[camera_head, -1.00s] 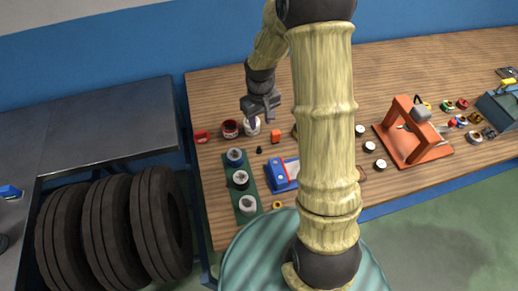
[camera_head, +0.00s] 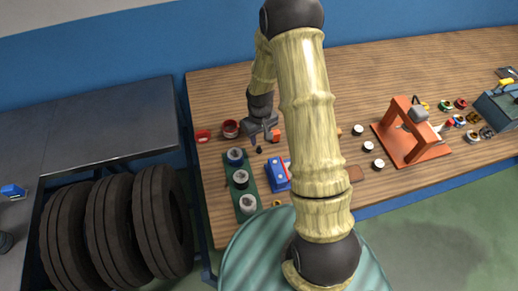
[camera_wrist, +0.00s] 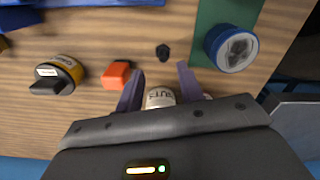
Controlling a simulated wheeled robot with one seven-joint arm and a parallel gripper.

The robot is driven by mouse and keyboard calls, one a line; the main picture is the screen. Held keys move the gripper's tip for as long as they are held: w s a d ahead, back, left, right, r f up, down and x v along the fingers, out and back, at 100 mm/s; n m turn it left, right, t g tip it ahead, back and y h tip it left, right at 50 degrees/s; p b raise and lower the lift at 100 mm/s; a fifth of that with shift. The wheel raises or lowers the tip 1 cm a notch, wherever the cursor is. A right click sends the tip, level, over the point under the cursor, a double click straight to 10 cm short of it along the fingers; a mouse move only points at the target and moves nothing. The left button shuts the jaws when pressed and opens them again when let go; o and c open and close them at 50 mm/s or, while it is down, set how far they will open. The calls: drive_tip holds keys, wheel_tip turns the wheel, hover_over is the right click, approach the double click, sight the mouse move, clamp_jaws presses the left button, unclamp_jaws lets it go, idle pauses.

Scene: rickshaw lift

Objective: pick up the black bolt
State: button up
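The black bolt (camera_head: 259,150) is a small dark piece on the wooden workbench (camera_head: 345,68). In the wrist view the bolt (camera_wrist: 163,52) lies on bare wood just beyond my fingertips, roughly centred between them. My gripper (camera_head: 261,140) is above the bench, close behind the bolt in the head view. In the wrist view my gripper (camera_wrist: 161,73) is open, with a clear gap between its two fingers and nothing held. A white labelled can (camera_wrist: 160,97) shows between the fingers, partly hidden by the gripper body.
An orange block (camera_wrist: 116,75) lies left of the fingers in the wrist view, with a yellow-black round item (camera_wrist: 62,72) beyond. A green strip (camera_wrist: 208,22) carrying a blue-rimmed roll (camera_wrist: 231,47) lies right. A blue device (camera_head: 278,176) stands near the bolt.

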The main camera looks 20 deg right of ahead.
sight(259, 146)
drive_tip(key=f, duration=0.1)
drive_tip(key=f+p, duration=0.1)
drive_tip(key=f, duration=0.1)
drive_tip(key=shift+s+a+f+p, duration=0.2)
drive_tip(key=shift+a+f+p, duration=0.05)
drive_tip(key=shift+f+p, duration=0.1)
drive_tip(key=shift+f, duration=0.65)
clamp_jaws()
